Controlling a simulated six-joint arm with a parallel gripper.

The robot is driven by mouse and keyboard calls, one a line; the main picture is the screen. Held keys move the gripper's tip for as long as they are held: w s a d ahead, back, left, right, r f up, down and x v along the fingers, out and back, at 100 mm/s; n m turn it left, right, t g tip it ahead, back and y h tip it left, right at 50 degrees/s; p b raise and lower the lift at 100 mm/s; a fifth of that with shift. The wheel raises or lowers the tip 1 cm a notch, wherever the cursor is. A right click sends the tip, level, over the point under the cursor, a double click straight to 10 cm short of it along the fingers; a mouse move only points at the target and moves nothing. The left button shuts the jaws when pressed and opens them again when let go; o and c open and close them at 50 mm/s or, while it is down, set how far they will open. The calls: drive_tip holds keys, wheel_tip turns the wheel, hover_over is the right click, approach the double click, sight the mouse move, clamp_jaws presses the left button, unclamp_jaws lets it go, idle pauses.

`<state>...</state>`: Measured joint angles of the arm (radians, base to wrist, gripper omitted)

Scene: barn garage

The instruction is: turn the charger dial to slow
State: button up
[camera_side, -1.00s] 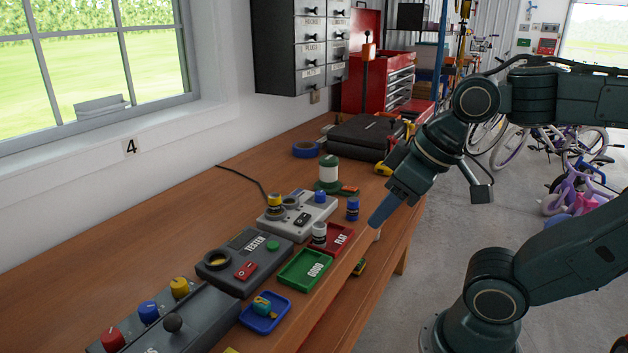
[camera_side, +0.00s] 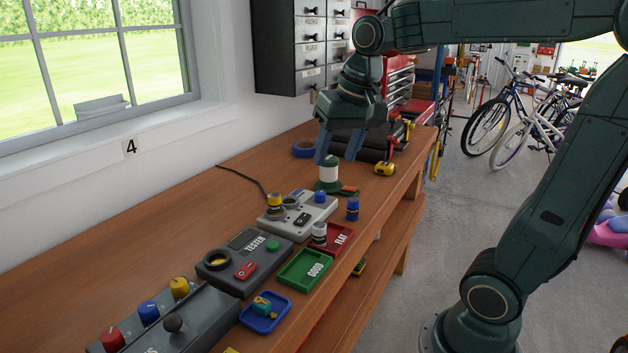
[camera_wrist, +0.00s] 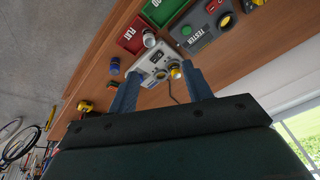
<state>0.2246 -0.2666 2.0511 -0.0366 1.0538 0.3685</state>
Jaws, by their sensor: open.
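The charger (camera_side: 292,219) is a light grey box on the bench, with a dark switch on its top. A yellow-topped battery (camera_side: 275,201) stands in a bay at the charger's left. My gripper (camera_side: 338,159) is open and empty, pointing down, above and beyond the charger.
A green-and-white spool (camera_side: 329,171) stands below my fingers. A blue battery (camera_side: 353,208) is right of the charger. The red tray (camera_side: 341,240), with a white battery (camera_side: 319,233), the green tray (camera_side: 303,270) and the tester (camera_side: 246,260) are nearer.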

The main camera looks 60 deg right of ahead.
drive_tip(key=w+d+f+m+g, duration=0.2)
drive_tip(key=w+d+m, duration=0.3)
drive_tip(key=w+d, duration=0.45)
drive_tip(key=m+g, duration=0.1)
drive_tip(key=m, duration=0.3)
hover_over(321, 192)
drive_tip(key=shift+y, duration=0.3)
drive_tip(key=f, duration=0.4)
drive_tip(key=shift+s+a+f, duration=0.1)
drive_tip(key=shift+s+f, duration=0.2)
drive_tip(key=shift+f, duration=0.05)
drive_tip(key=shift+f, duration=0.15)
drive_tip(key=f, duration=1.3)
drive_tip(key=shift+w+a+f, duration=0.1)
drive_tip(key=shift+w+f, duration=0.15)
drive_tip(key=c, duration=1)
